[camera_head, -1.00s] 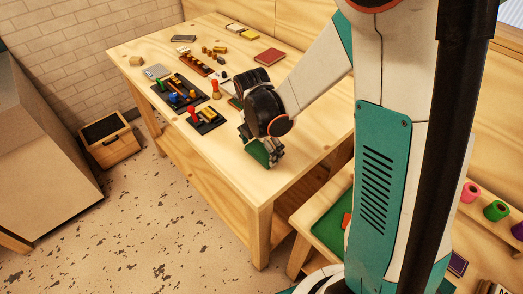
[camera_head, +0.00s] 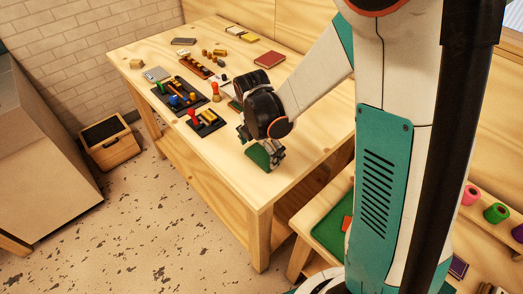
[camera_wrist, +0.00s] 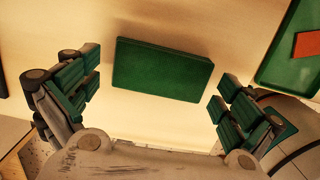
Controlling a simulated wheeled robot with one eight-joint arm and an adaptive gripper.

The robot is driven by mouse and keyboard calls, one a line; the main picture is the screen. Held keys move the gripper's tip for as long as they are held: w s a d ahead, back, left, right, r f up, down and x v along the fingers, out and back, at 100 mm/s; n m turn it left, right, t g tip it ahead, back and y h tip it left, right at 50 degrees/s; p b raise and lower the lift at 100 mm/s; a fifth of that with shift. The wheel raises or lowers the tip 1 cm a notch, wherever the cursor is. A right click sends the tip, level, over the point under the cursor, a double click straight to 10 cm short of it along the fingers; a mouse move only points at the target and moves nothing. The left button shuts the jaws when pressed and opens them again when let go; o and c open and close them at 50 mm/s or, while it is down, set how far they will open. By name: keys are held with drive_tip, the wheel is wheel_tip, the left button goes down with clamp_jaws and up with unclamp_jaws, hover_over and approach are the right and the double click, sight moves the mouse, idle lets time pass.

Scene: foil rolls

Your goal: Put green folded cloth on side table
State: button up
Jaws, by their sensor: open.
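The green folded cloth (camera_head: 258,158) lies flat near the front right part of the wooden workbench (camera_head: 235,185). In the wrist view the cloth (camera_wrist: 163,70) is a dark green rectangle, slightly tilted, between the two fingers and a little ahead of them. My gripper (camera_head: 262,147) hangs over the cloth, pointing down. In the wrist view my gripper (camera_wrist: 158,97) is open, with a gap between each finger and the cloth. The likely side table (camera_head: 303,248) is the lower wooden one at the workbench's right, partly hidden by my arm.
A green tray (camera_head: 328,228) with an orange item (camera_head: 346,223) is on the lower table. Black trays (camera_head: 207,122) with coloured pieces, a red book (camera_head: 269,57) and small items fill the workbench's far and left parts. Its front right surface is mostly clear. A wooden box (camera_head: 110,145) stands on the floor.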

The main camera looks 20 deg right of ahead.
sight(258, 157)
wheel_tip(258, 157, up, 11)
drive_tip(key=a+p, duration=0.1)
drive_tip(key=p, duration=0.3)
drive_tip(key=s+r+m+t, duration=0.3)
drive_tip(key=s+r+m, duration=0.2)
drive_tip(key=m, duration=0.6)
drive_tip(key=s+d+r+m+t+y, duration=0.1)
drive_tip(key=s+r+m+t, duration=0.2)
drive_tip(key=s+r+m, duration=0.3)
drive_tip(key=s+m, duration=0.4)
drive_tip(key=m, duration=0.1)
drive_tip(key=shift+s+d+r+m+t, duration=0.15)
drive_tip(key=shift+s+r+m+t, duration=0.1)
drive_tip(key=shift+m+t, duration=0.05)
